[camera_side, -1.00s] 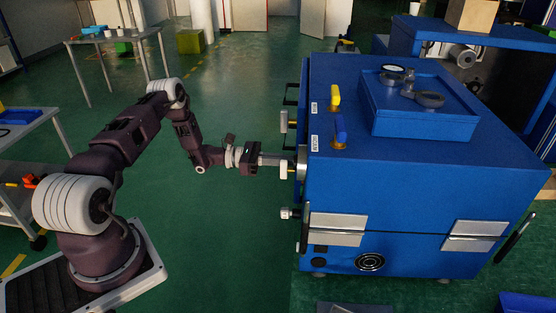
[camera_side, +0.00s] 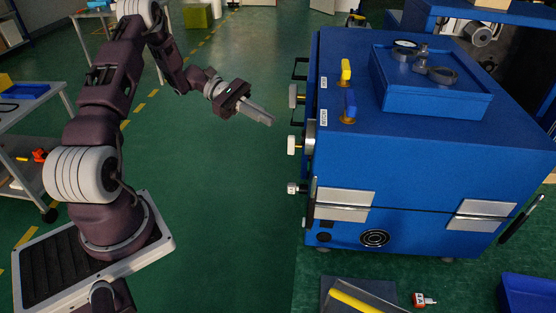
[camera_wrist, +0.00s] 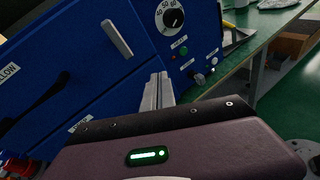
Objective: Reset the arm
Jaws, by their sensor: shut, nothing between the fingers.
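My gripper (camera_side: 268,120) is shut and empty. In the side view it hangs in free air to the left of the blue press (camera_side: 430,180), with a clear gap between the fingertips and the press's left face. In the wrist view the closed fingers (camera_wrist: 160,88) point up toward the blue panel (camera_wrist: 100,70), which bears a black dial (camera_wrist: 173,18), a grey handle (camera_wrist: 117,38) and small buttons. The fingers hide part of the panel's lower edge.
White-ended knobs (camera_side: 292,145) stick out from the press's left face. Yellow (camera_side: 346,70) and blue (camera_side: 350,105) levers stand on its top. A grey cart (camera_side: 35,140) stands at the left. A blue bin (camera_side: 530,290) lies at the lower right. Green floor between arm and press is open.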

